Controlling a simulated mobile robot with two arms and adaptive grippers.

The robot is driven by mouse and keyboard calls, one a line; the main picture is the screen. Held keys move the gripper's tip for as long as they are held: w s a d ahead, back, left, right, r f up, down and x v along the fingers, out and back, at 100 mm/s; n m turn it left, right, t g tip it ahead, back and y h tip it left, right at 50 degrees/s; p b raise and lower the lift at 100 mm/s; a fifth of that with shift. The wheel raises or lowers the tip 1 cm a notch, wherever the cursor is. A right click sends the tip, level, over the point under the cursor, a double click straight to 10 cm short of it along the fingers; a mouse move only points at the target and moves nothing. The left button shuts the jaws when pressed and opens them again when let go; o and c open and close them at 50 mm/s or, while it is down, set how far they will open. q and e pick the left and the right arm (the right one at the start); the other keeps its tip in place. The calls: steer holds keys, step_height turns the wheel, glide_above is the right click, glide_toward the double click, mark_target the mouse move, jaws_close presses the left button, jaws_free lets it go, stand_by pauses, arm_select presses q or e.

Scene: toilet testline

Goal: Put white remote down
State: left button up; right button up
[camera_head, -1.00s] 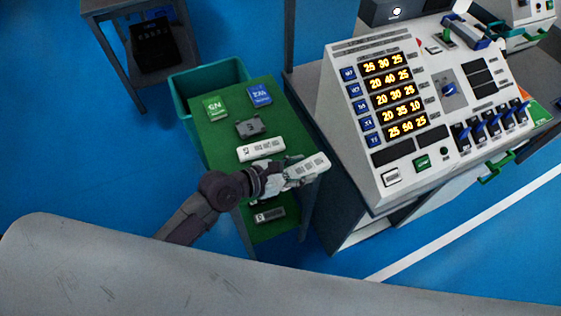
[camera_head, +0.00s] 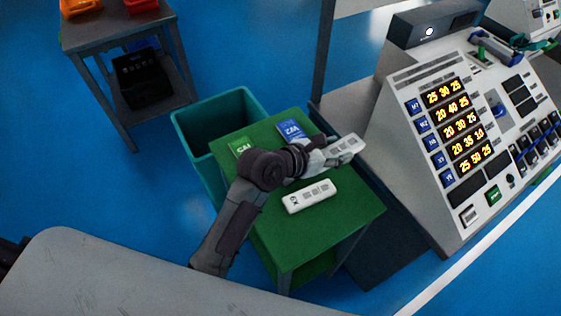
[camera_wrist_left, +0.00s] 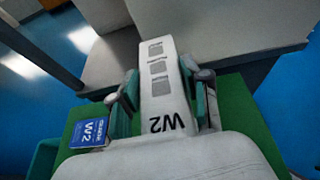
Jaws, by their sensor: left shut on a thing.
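My left gripper (camera_head: 328,153) is shut on a white remote (camera_head: 346,146) and holds it over the far right part of the green table (camera_head: 345,215). In the left wrist view the held white remote (camera_wrist_left: 160,75) sits between the two fingers and shows the marking W2 and grey button patches. A second white remote (camera_head: 308,196) lies on the table, nearer than my gripper and apart from it. A blue W2 label (camera_head: 289,129) lies behind my gripper; it also shows in the left wrist view (camera_wrist_left: 90,132). My right gripper is not in view.
A green label (camera_head: 240,146) is partly hidden by my left arm. A teal bin (camera_head: 190,125) stands left of the table. A white console (camera_head: 405,170) with lit number displays stands to the right. The table's near right part is clear.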

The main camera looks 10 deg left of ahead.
arm_select(q)
steer(key=a+f, duration=0.1)
steer(key=a, duration=0.1)
steer(key=a+f, duration=0.3)
steer(key=a, duration=0.1)
steer(key=shift+a+f, duration=0.2)
steer(key=a, duration=0.1)
steer(key=a+f, duration=0.1)
steer(key=a+f+b, duration=0.1)
steer(key=a, duration=0.1)
steer(key=shift+w, duration=0.1)
steer(key=shift+a+f, duration=0.1)
steer(key=shift+f, duration=0.1)
step_height(320, 180, down, 3)
steer(key=shift+f+b, duration=0.2)
steer(key=shift+b, duration=0.3)
steer(key=shift+f, duration=0.25)
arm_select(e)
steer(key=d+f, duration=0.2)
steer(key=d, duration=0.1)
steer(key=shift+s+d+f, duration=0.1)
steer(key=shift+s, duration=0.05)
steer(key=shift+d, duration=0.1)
arm_select(q)
steer(key=o, duration=1.2)
steer(key=shift+f, duration=0.1)
